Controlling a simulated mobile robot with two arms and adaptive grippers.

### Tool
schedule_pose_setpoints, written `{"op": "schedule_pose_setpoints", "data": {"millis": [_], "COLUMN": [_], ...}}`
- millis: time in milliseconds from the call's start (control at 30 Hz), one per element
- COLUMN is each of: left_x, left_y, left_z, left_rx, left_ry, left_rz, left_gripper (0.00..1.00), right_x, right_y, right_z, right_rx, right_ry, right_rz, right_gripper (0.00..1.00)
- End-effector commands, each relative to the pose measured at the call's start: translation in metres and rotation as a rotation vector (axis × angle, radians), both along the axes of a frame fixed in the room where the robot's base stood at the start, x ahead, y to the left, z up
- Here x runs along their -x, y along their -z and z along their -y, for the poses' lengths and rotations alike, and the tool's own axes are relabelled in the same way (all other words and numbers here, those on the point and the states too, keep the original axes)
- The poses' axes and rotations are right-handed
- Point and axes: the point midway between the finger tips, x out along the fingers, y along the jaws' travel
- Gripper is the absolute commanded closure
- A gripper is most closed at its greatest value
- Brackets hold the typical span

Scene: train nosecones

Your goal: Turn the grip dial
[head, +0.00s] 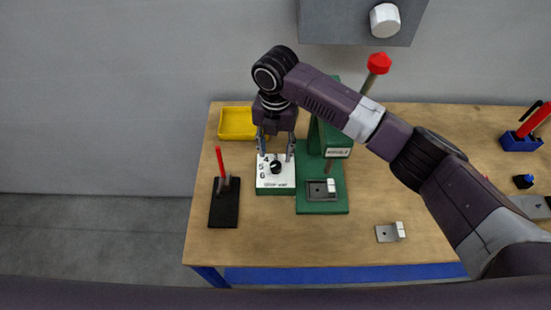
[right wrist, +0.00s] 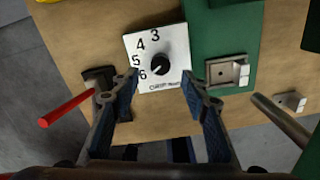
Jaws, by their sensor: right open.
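The grip dial is a small black knob (head: 275,167) on a white numbered plate (head: 284,181) set on a green block. In the right wrist view the knob (right wrist: 162,70) has a white pointer mark, and the plate (right wrist: 174,43) shows the numbers 3, 4, 5 and 6. My right gripper (head: 276,156) points down just above the plate, its fingers open. In the right wrist view the open fingers (right wrist: 165,97) stand either side of the knob's line, with nothing between them. My left gripper is not in view.
A green press (head: 328,140) with a red-topped lever (head: 379,63) stands right of the dial. A black stand with a red handle (head: 224,205) is at left, a yellow tray (head: 237,123) behind. A metal piece (head: 386,233) lies at front right. The wooden table (head: 290,240) is clear in front.

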Motion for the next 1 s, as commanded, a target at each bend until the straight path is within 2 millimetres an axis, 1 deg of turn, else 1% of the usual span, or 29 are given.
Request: {"op": "schedule_pose_setpoints", "data": {"millis": [33,100,200,333,500,1000], "left_x": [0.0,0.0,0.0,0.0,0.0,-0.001], "left_y": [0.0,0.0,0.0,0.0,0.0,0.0], "left_z": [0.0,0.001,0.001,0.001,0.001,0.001], "left_rx": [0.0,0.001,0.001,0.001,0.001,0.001], "left_ry": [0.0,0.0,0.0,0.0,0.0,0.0], "left_rz": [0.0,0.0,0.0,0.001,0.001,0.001], "left_gripper": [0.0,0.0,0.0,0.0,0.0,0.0], "right_x": [-0.001,-0.001,0.0,0.0,0.0,0.0], "right_y": [-0.012,-0.026,-0.041,-0.054,-0.059,-0.059], "right_z": [0.0,0.0,0.0,0.0,0.0,0.0], "right_rx": [-0.001,-0.001,0.0,0.0,0.0,0.0], "right_ry": [-0.002,-0.001,-0.001,-0.001,-0.001,-0.001], "right_rz": [0.004,0.004,0.002,0.002,0.0,0.0], "right_gripper": [0.58,0.58,0.58,0.58,0.58,0.58]}}
